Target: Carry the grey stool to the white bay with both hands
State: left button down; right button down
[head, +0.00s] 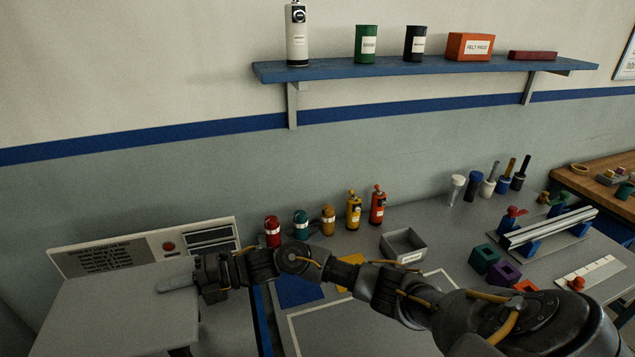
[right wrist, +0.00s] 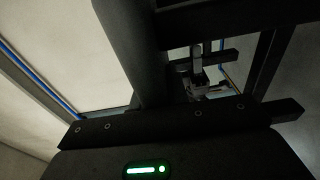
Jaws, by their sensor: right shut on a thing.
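The grey stool (head: 115,315) shows in the head view at lower left as a broad flat grey panel with a pale bar-like edge beside it; its lower part is cut off by the frame. My right gripper (head: 185,281) is shut on the stool at its right edge. In the right wrist view, dark bars and a pale panel fill the picture close up, and the contact itself is hard to make out. My left gripper does not show in the head view. A white outline (head: 291,330) on the grey bench, partly hidden behind my right arm, may be the white bay.
A control panel with a red button (head: 169,246) stands behind the stool. Blue (head: 298,291) and yellow patches lie on the bench. Several small canisters and a grey open tray (head: 404,246) stand behind my right arm. Fixtures and coloured blocks crowd the right.

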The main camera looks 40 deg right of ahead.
aim_at(394, 331)
jog(key=z, duration=0.25)
jog(key=k, duration=0.55)
jog(key=z, duration=0.55)
jog(key=k, duration=0.8)
jog(key=z, duration=0.55)
jog(key=i, duration=1)
jog(key=z, duration=0.15)
